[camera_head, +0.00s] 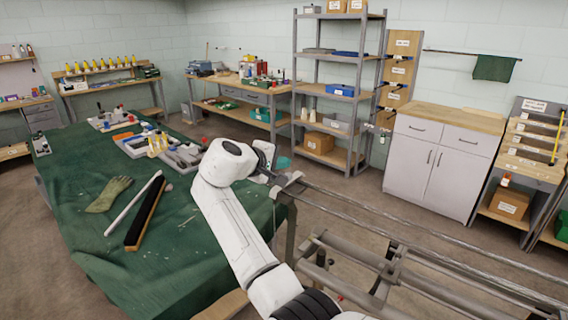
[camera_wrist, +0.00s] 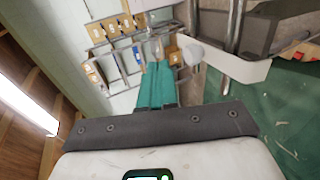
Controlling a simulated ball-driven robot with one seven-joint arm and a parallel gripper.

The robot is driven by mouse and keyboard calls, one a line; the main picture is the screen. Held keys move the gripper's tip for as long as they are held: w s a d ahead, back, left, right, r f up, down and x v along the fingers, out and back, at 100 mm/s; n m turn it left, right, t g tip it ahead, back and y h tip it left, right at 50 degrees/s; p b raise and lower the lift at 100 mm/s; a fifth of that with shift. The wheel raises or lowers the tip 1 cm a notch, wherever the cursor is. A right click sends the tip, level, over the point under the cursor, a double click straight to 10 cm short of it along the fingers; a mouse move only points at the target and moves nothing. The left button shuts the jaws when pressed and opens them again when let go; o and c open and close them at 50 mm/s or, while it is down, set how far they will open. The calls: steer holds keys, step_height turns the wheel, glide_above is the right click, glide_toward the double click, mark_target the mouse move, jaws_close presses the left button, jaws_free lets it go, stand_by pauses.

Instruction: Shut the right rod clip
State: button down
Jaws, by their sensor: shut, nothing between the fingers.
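My gripper (camera_wrist: 159,64) shows in the wrist view as two teal fingers side by side, shut with nothing between them. In the head view my white arm reaches to the near end of the loom frame, and my wrist hides part of that end. A grey bracket (camera_head: 288,180) sits at the frame's end, just right of my wrist. In the wrist view a pale, flat, lever-like piece (camera_wrist: 236,68) with a rounded end lies right of my fingertips, beside a metal rod (camera_wrist: 235,25). I cannot tell which part is the right rod clip or whether it is open.
The loom frame's long metal rods (camera_head: 420,238) run to the lower right. A green-covered table (camera_head: 75,230) at left holds a glove (camera_head: 108,195), a white rod (camera_head: 132,205), a dark bar (camera_head: 146,215) and trays. Shelves and a cabinet (camera_head: 440,165) stand behind; floor lies between.

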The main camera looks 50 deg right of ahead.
mark_target(287, 174)
steer(key=shift+w+d+f, duration=0.2)
steer(key=shift+d+f, duration=0.7)
steer(key=shift+d, duration=0.3)
steer(key=shift+d+r+p, duration=0.1)
steer(key=shift+r+p, duration=0.55)
steer(key=shift+r, duration=0.4)
step_height(287, 174, up, 13)
steer(key=shift+r, duration=0.15)
